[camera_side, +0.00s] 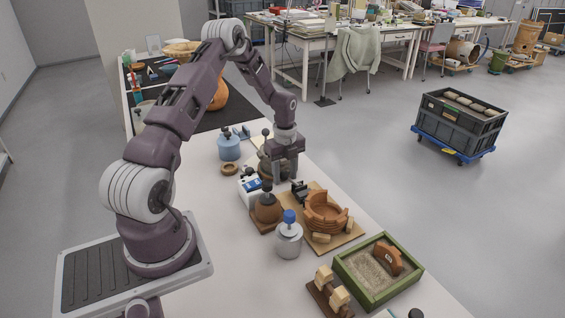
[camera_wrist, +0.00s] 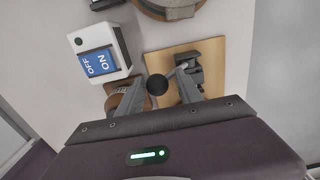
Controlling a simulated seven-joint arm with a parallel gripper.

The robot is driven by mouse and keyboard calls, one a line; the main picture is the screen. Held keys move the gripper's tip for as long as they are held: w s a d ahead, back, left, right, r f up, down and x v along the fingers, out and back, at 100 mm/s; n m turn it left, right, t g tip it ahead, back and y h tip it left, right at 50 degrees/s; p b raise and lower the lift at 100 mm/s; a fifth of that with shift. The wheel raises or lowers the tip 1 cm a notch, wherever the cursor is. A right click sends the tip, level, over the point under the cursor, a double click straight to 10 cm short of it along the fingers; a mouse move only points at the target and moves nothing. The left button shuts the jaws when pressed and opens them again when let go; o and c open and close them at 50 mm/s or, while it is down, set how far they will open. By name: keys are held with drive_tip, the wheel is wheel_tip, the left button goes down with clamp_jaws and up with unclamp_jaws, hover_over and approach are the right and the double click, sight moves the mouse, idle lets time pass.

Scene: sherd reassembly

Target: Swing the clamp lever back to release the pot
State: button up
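The pot (camera_side: 323,208) is a reddish-brown ring of joined sherds on a wooden board (camera_side: 345,240) in the side view. A black clamp (camera_side: 299,191) stands at the board's far left corner. In the wrist view, a black clamp part (camera_wrist: 189,73) shows on the board (camera_wrist: 212,60), partly behind the right finger. My gripper (camera_side: 287,177) points down near the clamp, left of the pot. In the wrist view my gripper (camera_wrist: 168,80) has its fingers apart. A black ball knob (camera_wrist: 157,85) shows between them; I cannot tell what carries it or if they touch it.
A white ON/OFF switch box (camera_wrist: 98,60) and a brown dome with a black knob (camera_side: 267,208) stand close to the gripper. A blue-capped jar (camera_side: 289,235) stands in front. A green-rimmed sand tray (camera_side: 345,273) holds a sherd (camera_side: 388,259) at the lower right.

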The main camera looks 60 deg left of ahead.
drive_tip(key=shift+s+f, duration=0.35)
drive_tip(key=shift+s, duration=0.15)
drive_tip(key=shift+s+r, duration=0.1)
drive_tip(key=shift+r, duration=2.6)
drive_tip(key=s+d+r+n+t+y, duration=0.15)
drive_tip(key=d+r+n, duration=0.25)
drive_tip(key=d+r, duration=0.45)
drive_tip(key=s+d+r+n+t, duration=0.15)
drive_tip(key=d+r+n, duration=0.35)
drive_tip(key=r, duration=0.7)
drive_tip(key=s+d+r+n+t, duration=0.1)
drive_tip(key=s+d+r+n, duration=0.1)
drive_tip(key=s+d+n, duration=0.2)
drive_tip(key=s+d+r+n+t+h, duration=0.1)
drive_tip(key=s+d+r+n, duration=0.2)
drive_tip(key=s+d, duration=0.7)
drive_tip(key=s+n, duration=0.2)
drive_tip(key=s, duration=0.3)
drive_tip(key=shift+s+d+r+t, duration=0.15)
drive_tip(key=shift+d+r+t, duration=0.15)
drive_tip(key=shift+r, duration=0.05)
drive_tip(key=shift+h, duration=0.25)
